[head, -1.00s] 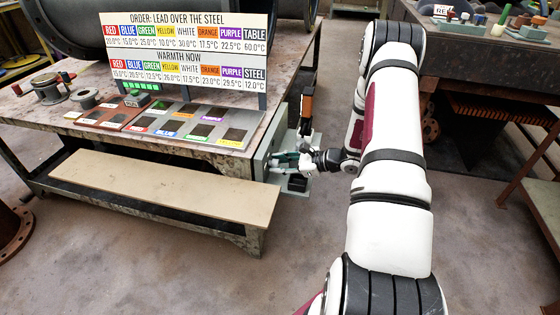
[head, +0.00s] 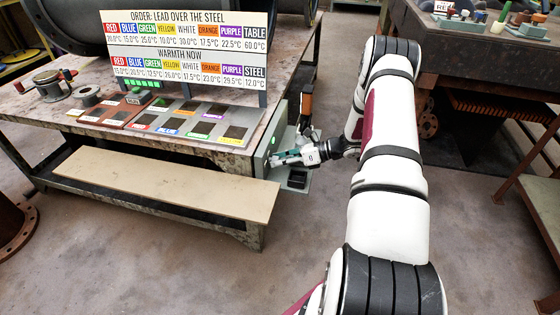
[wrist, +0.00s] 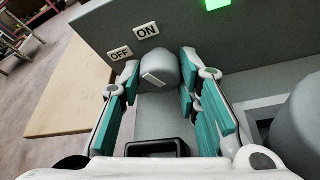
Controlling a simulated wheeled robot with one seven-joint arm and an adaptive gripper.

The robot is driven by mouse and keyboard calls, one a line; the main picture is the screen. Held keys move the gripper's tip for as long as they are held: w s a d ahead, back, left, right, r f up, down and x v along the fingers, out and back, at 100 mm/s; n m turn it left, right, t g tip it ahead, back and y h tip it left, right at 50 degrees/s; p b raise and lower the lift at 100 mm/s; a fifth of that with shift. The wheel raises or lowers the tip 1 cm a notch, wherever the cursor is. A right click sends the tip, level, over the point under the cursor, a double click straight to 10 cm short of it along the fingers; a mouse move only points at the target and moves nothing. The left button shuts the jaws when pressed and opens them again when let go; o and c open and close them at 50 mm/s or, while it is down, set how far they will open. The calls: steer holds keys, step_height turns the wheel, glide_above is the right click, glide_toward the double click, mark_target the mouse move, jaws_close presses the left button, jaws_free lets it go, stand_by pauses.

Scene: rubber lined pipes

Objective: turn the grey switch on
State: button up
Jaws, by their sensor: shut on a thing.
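The grey switch (wrist: 163,66) is a round knob with a white bar on its face, on a grey panel (wrist: 240,48). In the wrist view, the OFF label (wrist: 120,53) and the ON label (wrist: 147,30) are beside it. A green light (wrist: 216,4) glows at the top of the panel. My gripper (wrist: 159,72) has its teal-padded fingers on either side of the knob and is shut on it. In the head view, my gripper (head: 279,160) is at the box on the table's right end, and its fingers hide the knob.
A low board (head: 165,183) juts out in front. An orange-and-black object (head: 306,103) stands just behind my gripper. A second table (head: 480,60) is at the right. Floor between is clear.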

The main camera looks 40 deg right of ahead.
stand_by(0.4)
steer(key=o, duration=1.1)
steer(key=shift+o, duration=0.2)
steer(key=shift+d, duration=0.1)
steer(key=v, duration=1.2)
steer(key=shift+f, duration=0.1)
